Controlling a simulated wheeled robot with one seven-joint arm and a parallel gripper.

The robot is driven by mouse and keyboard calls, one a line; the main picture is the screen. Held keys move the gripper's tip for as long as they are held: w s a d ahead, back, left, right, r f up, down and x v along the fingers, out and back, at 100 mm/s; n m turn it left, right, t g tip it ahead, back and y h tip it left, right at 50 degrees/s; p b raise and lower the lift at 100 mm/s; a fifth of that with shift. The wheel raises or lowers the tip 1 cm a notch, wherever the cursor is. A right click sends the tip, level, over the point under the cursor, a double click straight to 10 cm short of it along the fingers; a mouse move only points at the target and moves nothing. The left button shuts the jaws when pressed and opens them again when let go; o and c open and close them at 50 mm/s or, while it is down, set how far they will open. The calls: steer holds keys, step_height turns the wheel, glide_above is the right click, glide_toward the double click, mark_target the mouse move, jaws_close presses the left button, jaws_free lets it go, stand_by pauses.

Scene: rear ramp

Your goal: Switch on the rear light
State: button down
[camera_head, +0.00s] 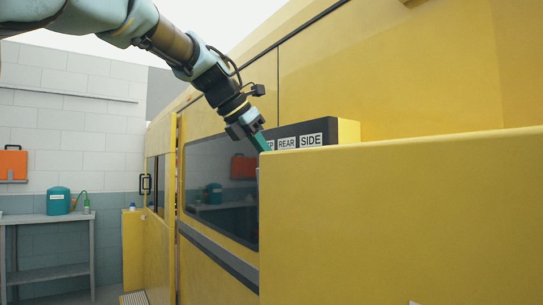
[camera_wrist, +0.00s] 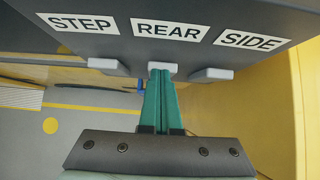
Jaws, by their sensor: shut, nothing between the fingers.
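In the wrist view a dark switch panel (camera_wrist: 100,40) carries three white labels: STEP (camera_wrist: 77,23), REAR (camera_wrist: 170,29) and SIDE (camera_wrist: 251,40). Under each label sits a pale switch. The rear switch (camera_wrist: 162,66) is the middle one, with the step switch (camera_wrist: 108,66) to its left and the side switch (camera_wrist: 211,74) to its right. My gripper (camera_wrist: 162,74) is shut and empty, its teal fingertips right at the rear switch. I cannot tell whether they touch it. In the head view my gripper (camera_head: 264,144) reaches down beside the panel (camera_head: 348,132); the switches are hidden there.
A yellow wall (camera_head: 400,210) stands in front and hides the panel's lower part in the head view. The yellow vehicle side (camera_head: 390,70) with a dark window (camera_head: 220,190) is behind. A workbench (camera_head: 50,217) with a teal container (camera_head: 59,201) stands far left.

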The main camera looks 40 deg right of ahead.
steer(key=shift+d+p, duration=0.2)
steer(key=shift+p, duration=0.55)
steer(key=shift+r, duration=0.1)
stand_by(0.7)
steer(key=shift+r+p, duration=0.8)
steer(key=shift+p, duration=0.2)
